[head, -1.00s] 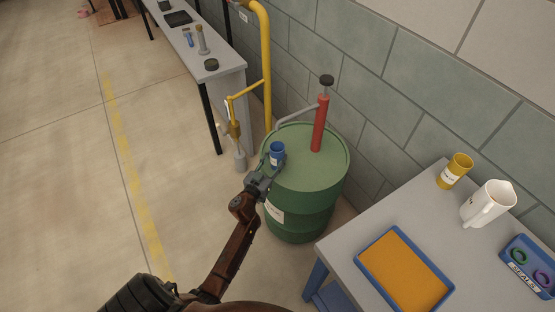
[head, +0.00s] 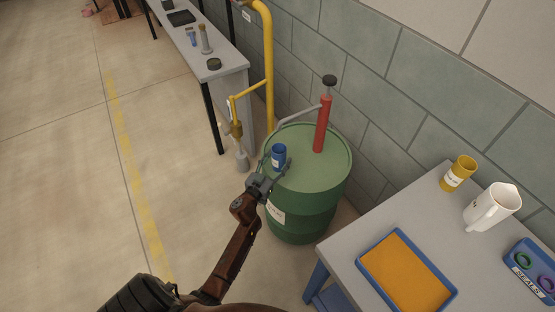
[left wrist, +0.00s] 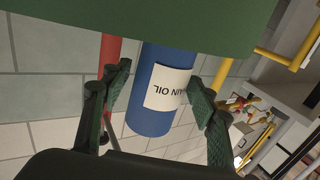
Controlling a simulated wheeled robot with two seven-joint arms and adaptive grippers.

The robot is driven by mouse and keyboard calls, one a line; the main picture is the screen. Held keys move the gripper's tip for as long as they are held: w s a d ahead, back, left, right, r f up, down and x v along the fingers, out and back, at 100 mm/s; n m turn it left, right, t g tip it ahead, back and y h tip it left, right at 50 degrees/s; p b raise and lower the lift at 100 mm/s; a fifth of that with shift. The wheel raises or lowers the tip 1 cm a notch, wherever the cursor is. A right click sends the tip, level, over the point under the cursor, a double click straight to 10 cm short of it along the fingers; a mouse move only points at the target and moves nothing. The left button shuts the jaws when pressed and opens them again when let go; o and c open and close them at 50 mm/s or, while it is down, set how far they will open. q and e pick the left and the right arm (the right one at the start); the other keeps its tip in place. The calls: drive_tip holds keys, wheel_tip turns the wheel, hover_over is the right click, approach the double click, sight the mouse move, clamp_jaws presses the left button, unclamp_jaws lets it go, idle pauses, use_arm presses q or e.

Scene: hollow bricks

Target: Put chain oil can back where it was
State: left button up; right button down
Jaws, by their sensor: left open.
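The blue chain oil can (head: 278,158) stands upright on the top of the green drum (head: 315,170), near its left edge. In the left wrist view the can (left wrist: 160,100) appears upside down, with its white label reading "AIN OIL" in part. My left gripper (head: 275,172) is at the drum's left rim, just in front of the can. In the left wrist view its two fingers (left wrist: 160,100) are spread on either side of the can, with gaps visible, so it is open. My right gripper is not in view.
A red hand pump (head: 321,125) with a grey spout rises from the drum behind the can. A yellow pipe (head: 267,60) runs up the wall. A grey table at right holds a yellow cup (head: 459,173), a white jug (head: 492,207), an orange-lined tray (head: 405,270) and a seals tray.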

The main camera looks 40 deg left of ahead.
use_arm(q)
drive_tip(key=shift+r, duration=0.25)
drive_tip(key=s+d+p, duration=0.1)
drive_tip(key=s+p, duration=0.2)
drive_tip(key=s, duration=0.9)
drive_tip(key=shift+d, duration=0.3)
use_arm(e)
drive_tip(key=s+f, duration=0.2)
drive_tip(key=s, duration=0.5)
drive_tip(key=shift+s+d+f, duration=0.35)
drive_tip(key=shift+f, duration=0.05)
use_arm(q)
drive_tip(key=shift+f, duration=0.1)
